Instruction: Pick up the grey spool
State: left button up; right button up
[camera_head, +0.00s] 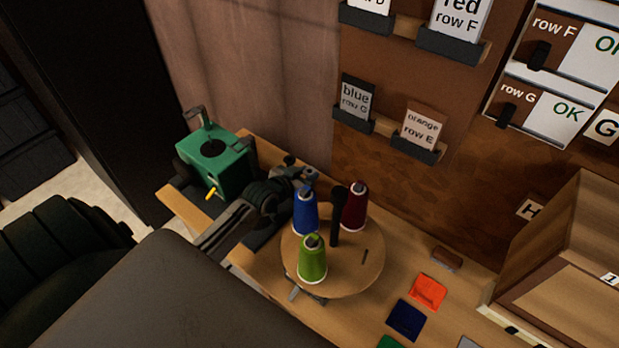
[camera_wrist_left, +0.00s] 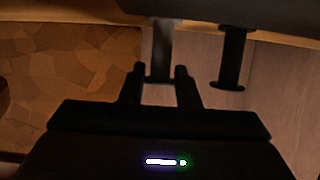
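My left gripper (camera_head: 298,178) reaches in from the left over the bench, just behind the blue spool on the round turntable. In the left wrist view its two fingers (camera_wrist_left: 160,88) stand apart. My right gripper is not in view.
The turntable (camera_head: 349,279) bears blue (camera_head: 305,216), dark red (camera_head: 355,209) and green (camera_head: 313,263) spools around a black post (camera_head: 336,220). A dark spool-like piece (camera_wrist_left: 232,58) stands beside the grey one. A green machine (camera_head: 215,165) is at left. Coloured squares (camera_head: 428,292) lie at right.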

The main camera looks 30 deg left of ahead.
aim_at(306, 175)
pick_arm(q)
notch_tip(306, 175, up, 10)
jog(key=shift+r+b, duration=0.1)
jog(key=shift+b, duration=0.55)
jog(key=shift+s, duration=0.1)
dwell(0.8)
